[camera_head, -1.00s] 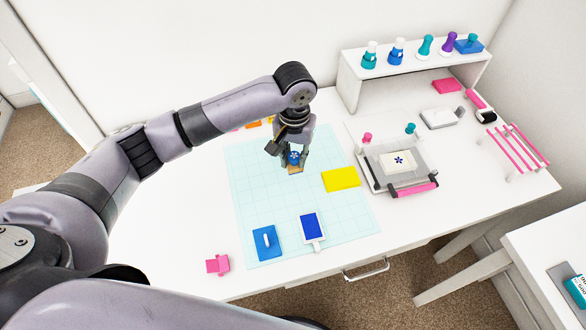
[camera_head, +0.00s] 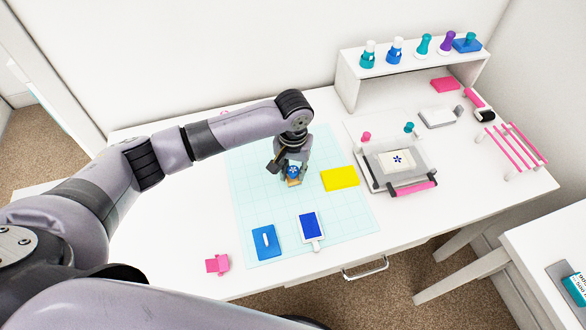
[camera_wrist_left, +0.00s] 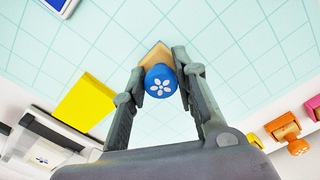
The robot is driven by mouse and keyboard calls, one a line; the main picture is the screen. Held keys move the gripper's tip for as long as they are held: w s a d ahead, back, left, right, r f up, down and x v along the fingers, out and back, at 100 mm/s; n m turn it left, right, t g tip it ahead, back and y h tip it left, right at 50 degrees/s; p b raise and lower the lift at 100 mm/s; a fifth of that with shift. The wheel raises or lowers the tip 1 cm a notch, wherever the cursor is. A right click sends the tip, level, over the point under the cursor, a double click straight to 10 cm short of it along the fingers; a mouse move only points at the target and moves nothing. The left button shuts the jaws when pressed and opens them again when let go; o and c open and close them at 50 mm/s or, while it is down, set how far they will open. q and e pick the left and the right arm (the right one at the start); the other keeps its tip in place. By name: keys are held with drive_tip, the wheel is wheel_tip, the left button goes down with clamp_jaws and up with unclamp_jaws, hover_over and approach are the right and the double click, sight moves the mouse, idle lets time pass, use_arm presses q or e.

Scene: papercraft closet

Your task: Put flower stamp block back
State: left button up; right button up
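The flower stamp block, with a round blue knob (camera_wrist_left: 161,80) bearing a white flower and a tan base (camera_wrist_left: 157,57), is between the fingers of my left gripper (camera_wrist_left: 160,68). The fingers meet the knob on both sides. In the head view my left gripper (camera_head: 291,168) holds the stamp block (camera_head: 293,172) over the upper middle of the pale teal grid mat (camera_head: 255,210). I cannot tell whether its base touches the mat. A card with a dark blue flower print (camera_head: 398,159) lies in the grey press (camera_head: 375,165). My right gripper is out of view.
A yellow block (camera_head: 339,179), a blue block (camera_head: 266,242) and a blue ink pad (camera_head: 310,227) lie on the mat. Orange stamps (camera_wrist_left: 298,147) stand beside the mat in the wrist view. A white shelf (camera_head: 352,85) with several coloured stamps stands at the back right.

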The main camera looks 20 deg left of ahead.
sight(294, 171)
use_arm(q)
drive_tip(key=o, duration=0.3)
drive_tip(key=shift+o, duration=0.2)
wheel_tip(294, 171, up, 12)
drive_tip(key=shift+s+r, duration=0.15)
drive_tip(key=shift+r, duration=0.05)
idle(1.4)
drive_tip(key=shift+d+f, duration=0.1)
